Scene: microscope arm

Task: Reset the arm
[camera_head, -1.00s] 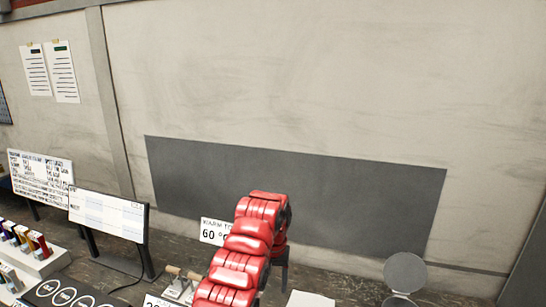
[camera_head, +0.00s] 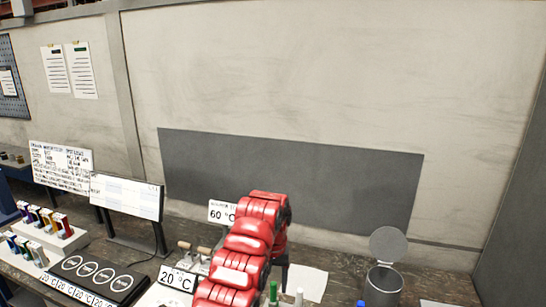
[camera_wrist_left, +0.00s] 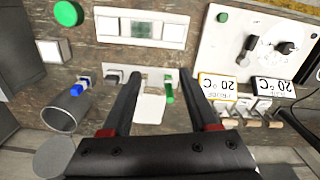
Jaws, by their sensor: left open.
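My left arm, red, rises from the bottom middle of the head view. Its dark gripper (camera_head: 283,272) shows only partly behind the red links there. In the left wrist view the left gripper (camera_wrist_left: 157,74) has its two dark fingers apart over the bench, with nothing held between them. A white piece (camera_wrist_left: 150,108) and a green-capped item (camera_wrist_left: 169,92) lie below the gap; I cannot tell if either is touched. A white panel (camera_wrist_left: 225,50) with dark knobs stands to the right in that view. I cannot make out a microscope arm. My right gripper is not in view.
A metal can (camera_head: 384,285) with a raised round lid stands at the right of the bench. A screen (camera_head: 126,196), a rack of coloured samples (camera_head: 50,240), a dark strip of round dials (camera_head: 98,276) and 20 °C signs (camera_head: 177,278) fill the left.

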